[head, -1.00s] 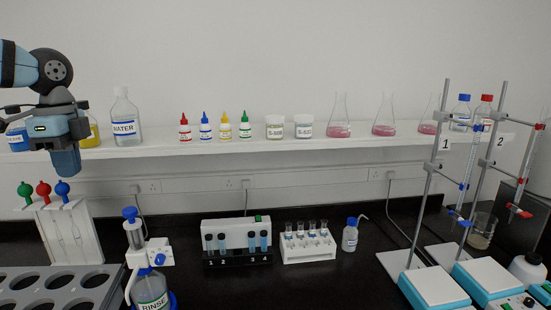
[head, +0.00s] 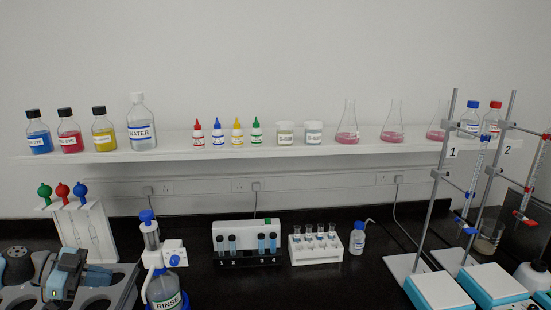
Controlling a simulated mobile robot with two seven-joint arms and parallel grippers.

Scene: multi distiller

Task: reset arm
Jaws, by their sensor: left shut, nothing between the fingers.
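My left gripper (head: 61,286) is low at the bottom left, in front of the grey rack (head: 122,284) with round holes, and hides part of it. It is shut and empty, and part of my left arm shows beside it at the left edge. My right gripper is not in view.
A rinse bottle with a dispenser (head: 164,287) stands just right of the grey rack. A white stand (head: 97,232) holds pipettes with coloured bulbs behind it. Vial racks (head: 246,243) stand mid-bench; clamp stands (head: 437,190) are at the right. The shelf (head: 270,146) carries bottles and flasks.

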